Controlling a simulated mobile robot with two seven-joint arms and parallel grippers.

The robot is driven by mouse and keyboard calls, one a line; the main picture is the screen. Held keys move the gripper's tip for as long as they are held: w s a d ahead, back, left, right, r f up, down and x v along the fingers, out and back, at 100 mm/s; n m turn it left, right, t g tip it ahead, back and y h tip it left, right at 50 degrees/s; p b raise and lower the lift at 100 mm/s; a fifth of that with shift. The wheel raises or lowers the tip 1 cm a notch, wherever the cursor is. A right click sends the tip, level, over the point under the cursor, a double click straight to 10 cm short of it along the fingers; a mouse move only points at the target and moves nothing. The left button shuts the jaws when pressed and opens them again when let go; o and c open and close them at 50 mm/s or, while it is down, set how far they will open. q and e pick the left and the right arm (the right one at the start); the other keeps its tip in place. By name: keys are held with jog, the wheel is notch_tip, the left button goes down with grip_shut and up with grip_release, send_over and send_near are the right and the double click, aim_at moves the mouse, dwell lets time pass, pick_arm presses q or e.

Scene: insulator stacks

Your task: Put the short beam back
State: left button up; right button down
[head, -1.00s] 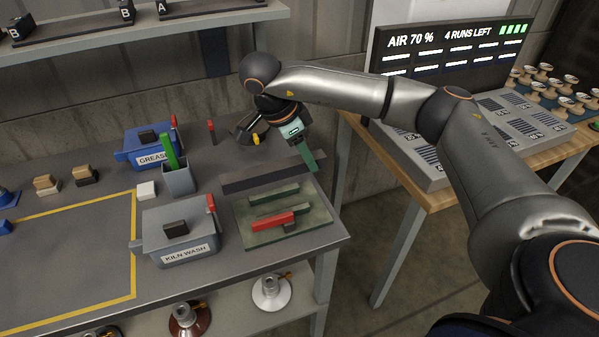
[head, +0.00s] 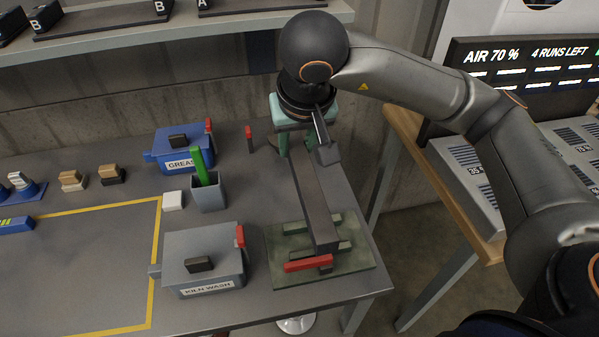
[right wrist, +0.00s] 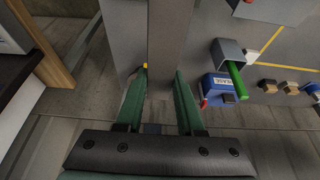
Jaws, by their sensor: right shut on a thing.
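The short beam, a dark grey bar (head: 316,205), is held near its far end by my right gripper (head: 298,148). It points toward the front of the bench, and its near end is over the green tray (head: 350,266). I cannot tell whether it touches the tray's green rails (head: 327,219). In the right wrist view the beam (right wrist: 170,40) runs away between the two green fingers of my right gripper (right wrist: 162,75). A red-handled clamp (head: 308,265) sits at the tray's front, by the beam's near end. My left gripper is out of view.
A grey kiln wash box (head: 203,264) stands just left of the tray. A grey cup with a green stick (head: 208,192) and a blue grease box (head: 180,148) stand farther back. The bench's right edge is close to the tray.

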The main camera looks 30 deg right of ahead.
jog(key=w+d+f, duration=0.2)
jog(key=w+f, duration=0.2)
jog(key=w+d+f, duration=0.1)
jog(key=w+f, duration=0.3)
jog(key=w+d+f+p, duration=0.1)
jog(key=w+d+f, duration=0.1)
jog(key=w+f, duration=0.1)
jog(key=shift+w+d+f, duration=0.2)
jog(key=shift+f, duration=0.2)
jog(key=shift+w+d+f, duration=0.15)
jog(key=shift+w+f, duration=0.05)
jog(key=shift+f, duration=0.15)
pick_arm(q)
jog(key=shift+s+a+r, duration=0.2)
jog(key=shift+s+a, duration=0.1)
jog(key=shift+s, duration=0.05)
pick_arm(e)
jog(key=shift+f, duration=0.15)
jog(key=c, duration=1)
grip_release()
jog(key=shift+f, duration=0.15)
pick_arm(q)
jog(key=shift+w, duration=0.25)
pick_arm(e)
jog(key=o, duration=0.5)
